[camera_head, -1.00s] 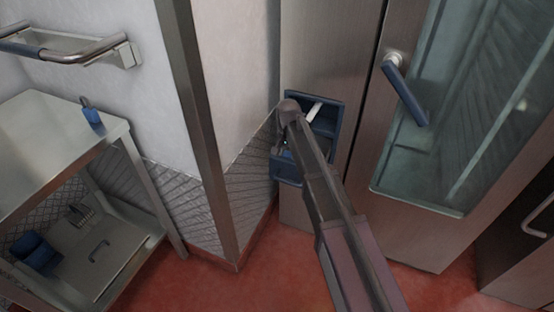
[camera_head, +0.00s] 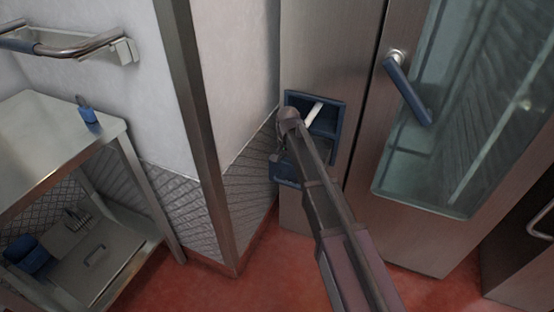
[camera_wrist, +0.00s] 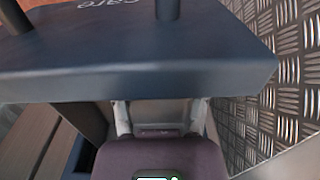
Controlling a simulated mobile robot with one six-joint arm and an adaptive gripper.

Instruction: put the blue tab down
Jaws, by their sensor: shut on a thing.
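In the wrist view a dark blue slab (camera_wrist: 150,65), taken to be the blue tab, fills the upper part. It bears pale lettering, seen upside down, and two dark posts rise from it. My gripper (camera_wrist: 160,112) is shut on it; its two pale fingers reach up to the slab's lower edge, and the slab hides their tips. In the head view my gripper (camera_head: 281,153) is in front of the steel cabinet, by the lower left of a blue recessed box. My arm covers much of that spot, so the tab's contact with the box cannot be told.
The blue box (camera_head: 342,118) has a white handle (camera_head: 314,110) inside. A steel door (camera_head: 420,235) with a window and blue-gripped handle (camera_head: 408,90) stands to the right. At left is a steel table (camera_head: 40,140) with a blue padlock-like item (camera_head: 88,115). Red floor lies clear below.

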